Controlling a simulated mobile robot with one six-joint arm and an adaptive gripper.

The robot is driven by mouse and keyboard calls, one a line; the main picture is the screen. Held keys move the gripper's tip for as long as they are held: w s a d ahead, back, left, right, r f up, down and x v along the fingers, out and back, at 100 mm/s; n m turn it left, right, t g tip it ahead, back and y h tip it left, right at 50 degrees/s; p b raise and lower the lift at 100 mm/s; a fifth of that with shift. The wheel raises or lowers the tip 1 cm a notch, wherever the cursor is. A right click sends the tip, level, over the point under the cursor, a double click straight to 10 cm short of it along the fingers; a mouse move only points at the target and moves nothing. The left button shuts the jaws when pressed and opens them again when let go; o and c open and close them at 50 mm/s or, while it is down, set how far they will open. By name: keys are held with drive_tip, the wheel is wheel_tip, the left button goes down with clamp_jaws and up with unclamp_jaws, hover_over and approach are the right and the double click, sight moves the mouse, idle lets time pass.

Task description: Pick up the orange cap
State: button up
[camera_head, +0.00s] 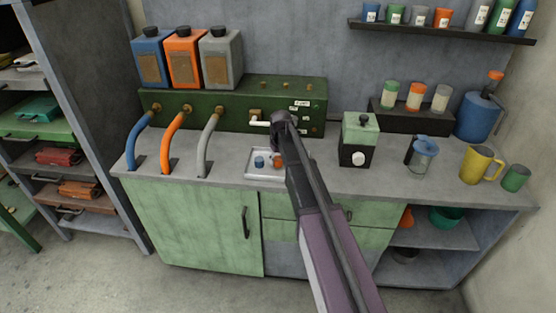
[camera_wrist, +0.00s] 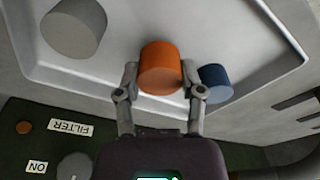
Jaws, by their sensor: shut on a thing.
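The orange cap (camera_wrist: 160,68) is a short cylinder over the white tray. My gripper (camera_wrist: 160,85) is shut on it, with one finger on each side, in the wrist view. In the head view a bit of the orange cap (camera_head: 278,162) shows beside my arm, and my gripper's fingers are mostly hidden behind the arm. A blue cap (camera_wrist: 215,83) stands close to the right finger; it also shows in the head view (camera_head: 259,162). A grey cap (camera_wrist: 75,28) is at the left in the wrist view. I cannot tell whether the orange cap is clear of the tray.
The white tray (camera_head: 262,176) has a raised rim and lies on the grey counter (camera_head: 330,176). A green grinder-like box (camera_head: 359,138) stands to the right.

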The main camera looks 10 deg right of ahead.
wheel_tip(320, 180, up, 2)
drive_tip(key=shift+p, duration=0.7)
drive_tip(key=s+a+r+p, duration=0.1)
drive_tip(key=s+a, duration=0.1)
drive_tip(key=s, duration=1.4)
drive_tip(key=shift+a+r+p, duration=0.25)
drive_tip(key=shift+r+p, duration=0.1)
